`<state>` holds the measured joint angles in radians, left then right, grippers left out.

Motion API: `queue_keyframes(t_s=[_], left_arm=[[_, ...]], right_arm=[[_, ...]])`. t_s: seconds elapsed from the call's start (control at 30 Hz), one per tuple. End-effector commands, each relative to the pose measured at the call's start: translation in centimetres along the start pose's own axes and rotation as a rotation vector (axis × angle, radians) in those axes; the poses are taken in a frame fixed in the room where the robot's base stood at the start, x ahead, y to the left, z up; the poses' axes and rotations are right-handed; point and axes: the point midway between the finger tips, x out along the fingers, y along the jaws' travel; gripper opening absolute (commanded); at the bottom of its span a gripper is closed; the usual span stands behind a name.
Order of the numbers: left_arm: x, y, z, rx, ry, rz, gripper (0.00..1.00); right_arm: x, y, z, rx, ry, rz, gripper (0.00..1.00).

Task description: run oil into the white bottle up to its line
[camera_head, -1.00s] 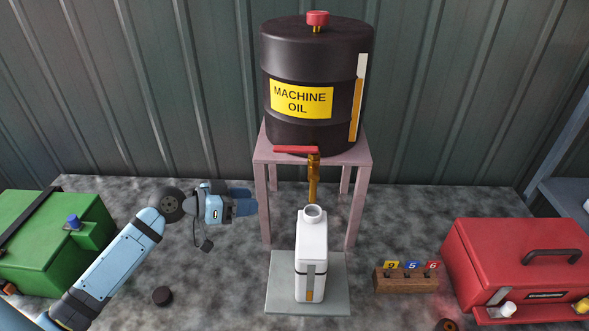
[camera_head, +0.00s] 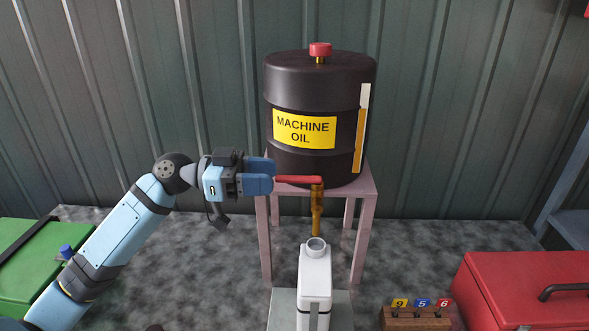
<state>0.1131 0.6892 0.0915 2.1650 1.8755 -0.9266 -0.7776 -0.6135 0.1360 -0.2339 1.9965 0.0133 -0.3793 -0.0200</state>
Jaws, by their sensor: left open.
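The black machine oil drum (camera_head: 320,95) stands on a pink stand (camera_head: 361,222). Its brass tap (camera_head: 317,205) points down, with a red lever (camera_head: 298,180) lying level to the left. The white bottle (camera_head: 315,272) stands upright with its open neck just below the spout. I see no clear oil stream between them. The bottle's lower part is cut off by the frame, and its level is hidden. My left gripper (camera_head: 272,177) is open, with its blue fingers at the lever's left end. I cannot tell if they touch it. My right gripper is not in view.
The bottle stands on a grey plate (camera_head: 282,308). A green box (camera_head: 30,260) is at left, beside my left arm. A red toolbox (camera_head: 520,290) and a wooden block with number tags (camera_head: 415,318) are at right. A corrugated wall is behind.

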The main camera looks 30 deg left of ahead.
Motion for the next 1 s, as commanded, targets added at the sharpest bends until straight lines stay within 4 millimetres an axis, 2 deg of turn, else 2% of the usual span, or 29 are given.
queue_keyframes(t_s=[0.1, 0.3, 0.47, 0.7, 0.77, 0.9, 1.0], left_arm=[[2.4, 0.0, -0.4, 0.0, 0.003, 0.001, 0.43], [4.9, 0.0, -0.1, -0.001, 0.002, 0.0, 0.43], [5.7, 0.0, 0.0, -0.001, 0.0, 0.0, 0.43], [5.7, 0.0, 0.1, -0.001, 0.0, -0.001, 0.43], [5.7, 0.0, 0.1, -0.001, 0.0, -0.001, 0.31], [5.7, 0.0, 0.1, -0.001, 0.0, -0.001, 0.0], [5.7, 0.0, 0.1, -0.001, 0.0, -0.001, 0.0]], right_arm=[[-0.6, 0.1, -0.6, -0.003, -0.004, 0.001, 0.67], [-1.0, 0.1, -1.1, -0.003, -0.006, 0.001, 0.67], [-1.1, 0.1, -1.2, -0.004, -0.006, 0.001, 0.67], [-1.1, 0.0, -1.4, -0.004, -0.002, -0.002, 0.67], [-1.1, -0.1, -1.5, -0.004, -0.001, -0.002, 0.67], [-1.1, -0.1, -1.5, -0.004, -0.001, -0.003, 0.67], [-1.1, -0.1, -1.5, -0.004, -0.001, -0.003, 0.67]])
